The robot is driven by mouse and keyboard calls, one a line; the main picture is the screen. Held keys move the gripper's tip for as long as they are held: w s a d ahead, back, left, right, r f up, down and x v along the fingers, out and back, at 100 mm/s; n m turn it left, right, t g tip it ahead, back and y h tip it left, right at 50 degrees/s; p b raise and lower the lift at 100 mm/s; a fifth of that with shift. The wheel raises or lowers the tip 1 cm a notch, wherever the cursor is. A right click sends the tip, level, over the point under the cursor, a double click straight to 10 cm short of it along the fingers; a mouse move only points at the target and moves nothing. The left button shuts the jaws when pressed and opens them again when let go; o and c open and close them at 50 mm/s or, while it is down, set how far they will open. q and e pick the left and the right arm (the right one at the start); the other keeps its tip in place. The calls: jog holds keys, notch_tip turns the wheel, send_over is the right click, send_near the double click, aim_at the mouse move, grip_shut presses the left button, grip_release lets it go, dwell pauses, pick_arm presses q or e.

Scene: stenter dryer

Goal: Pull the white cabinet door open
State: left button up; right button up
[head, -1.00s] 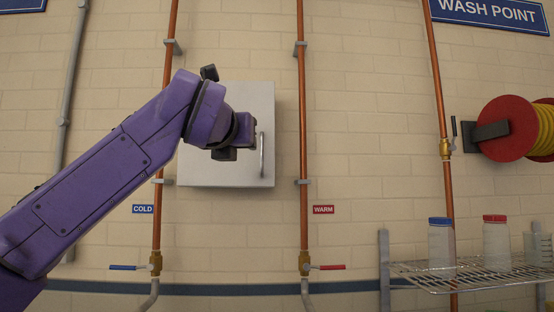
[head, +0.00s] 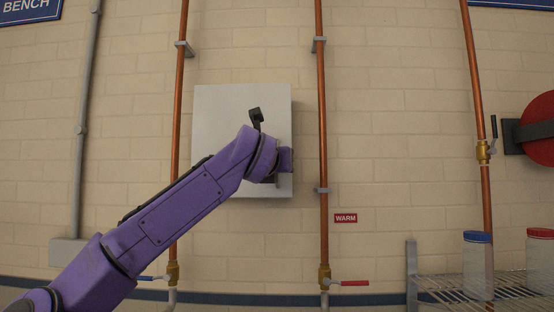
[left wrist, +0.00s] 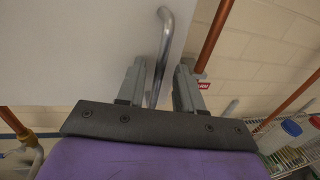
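The white cabinet door (head: 225,112) is on the brick wall between two copper pipes, and it looks closed. It also fills the upper left of the left wrist view (left wrist: 70,50). Its curved metal handle (left wrist: 165,38) runs down between the two grey fingers of my left gripper (left wrist: 161,64). The fingers are apart, with a clear gap on the right side of the handle; the left finger is close to it, and I cannot tell whether it touches. In the head view my purple left wrist and gripper (head: 284,160) cover the handle. My right gripper is not in view.
A copper pipe (head: 321,110) with a red-lever valve (head: 325,277) runs just right of the cabinet; another pipe (head: 182,100) runs just left. A wire shelf (head: 470,285) with jars stands at lower right, below a red hose reel (head: 540,130).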

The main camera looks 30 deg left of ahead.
pick_arm(q)
jog(key=shift+s+r, duration=0.2)
jog(key=shift+s, duration=0.45)
jog(key=c, duration=0.3)
grip_shut()
jog(key=shift+w+d, duration=0.1)
jog(key=shift+f, duration=0.15)
